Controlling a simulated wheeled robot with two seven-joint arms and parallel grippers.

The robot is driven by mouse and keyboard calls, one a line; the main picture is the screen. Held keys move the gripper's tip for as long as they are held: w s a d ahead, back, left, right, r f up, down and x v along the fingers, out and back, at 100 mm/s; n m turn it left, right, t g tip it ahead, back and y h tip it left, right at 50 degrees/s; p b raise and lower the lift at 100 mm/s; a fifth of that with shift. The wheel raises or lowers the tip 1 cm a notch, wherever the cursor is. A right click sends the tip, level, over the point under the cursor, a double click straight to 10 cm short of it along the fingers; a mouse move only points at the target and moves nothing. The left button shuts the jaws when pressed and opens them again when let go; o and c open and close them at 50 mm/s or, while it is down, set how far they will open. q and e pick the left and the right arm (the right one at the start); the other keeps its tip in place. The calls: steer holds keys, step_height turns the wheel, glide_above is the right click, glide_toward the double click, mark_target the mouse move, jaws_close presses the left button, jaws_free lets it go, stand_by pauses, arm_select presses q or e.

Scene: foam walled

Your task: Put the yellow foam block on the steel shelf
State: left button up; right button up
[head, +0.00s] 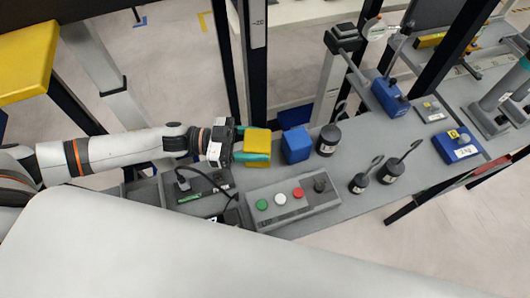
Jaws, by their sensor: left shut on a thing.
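The yellow foam block (257,142) is between the teal-tipped fingers of my left gripper (258,144), which is shut on it. The arm reaches in from the left. The block is over the left part of a long grey shelf surface (337,172), just left of a blue block (297,143). I cannot tell whether the yellow block touches the surface. My right gripper is not in view.
A control box (292,205) with coloured buttons is in front of the block, and a black device with a cable (195,185) is near the gripper. Dark weights (328,139) stand to the right. Dark upright posts (254,60) rise behind.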

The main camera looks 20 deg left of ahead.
arm_select(q)
step_height(320, 180, down, 4)
steer(key=shift+w+f, duration=0.15)
steer(key=shift+f, duration=0.4)
steer(key=o, duration=0.9)
steer(key=shift+o, duration=0.4)
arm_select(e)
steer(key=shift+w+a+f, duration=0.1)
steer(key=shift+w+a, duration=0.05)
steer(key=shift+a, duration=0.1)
